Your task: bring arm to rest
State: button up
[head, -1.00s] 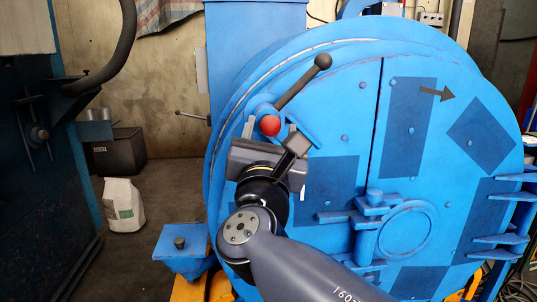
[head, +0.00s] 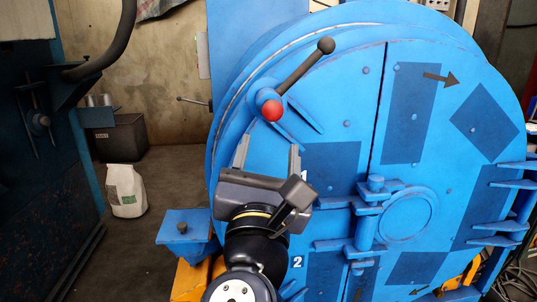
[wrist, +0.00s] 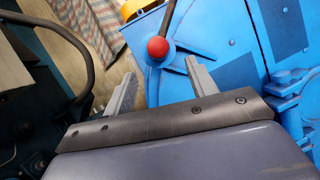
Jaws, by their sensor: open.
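My gripper (head: 268,158) is open and empty in front of the blue drum door, in the lower middle of the head view. In the wrist view its two grey fingers (wrist: 160,82) stand apart with nothing between them. The lever (head: 304,68) with a dark handle and a red ball (head: 271,110) is on the upper left of the door, above my fingertips and apart from them in the head view. The red ball (wrist: 158,48) shows beyond the fingers in the wrist view.
The large blue round door (head: 345,100) fills the right side, with a hinge and ring (head: 408,214) low on it. A blue machine (head: 40,190) stands at the left. A white bag (head: 125,190) and a dark bin (head: 120,137) are on the floor between.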

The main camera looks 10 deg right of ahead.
aim_at(273, 118)
jog(key=shift+x, duration=5.45)
jog(key=shift+a, duration=0.1)
jog(key=shift+f, duration=0.1)
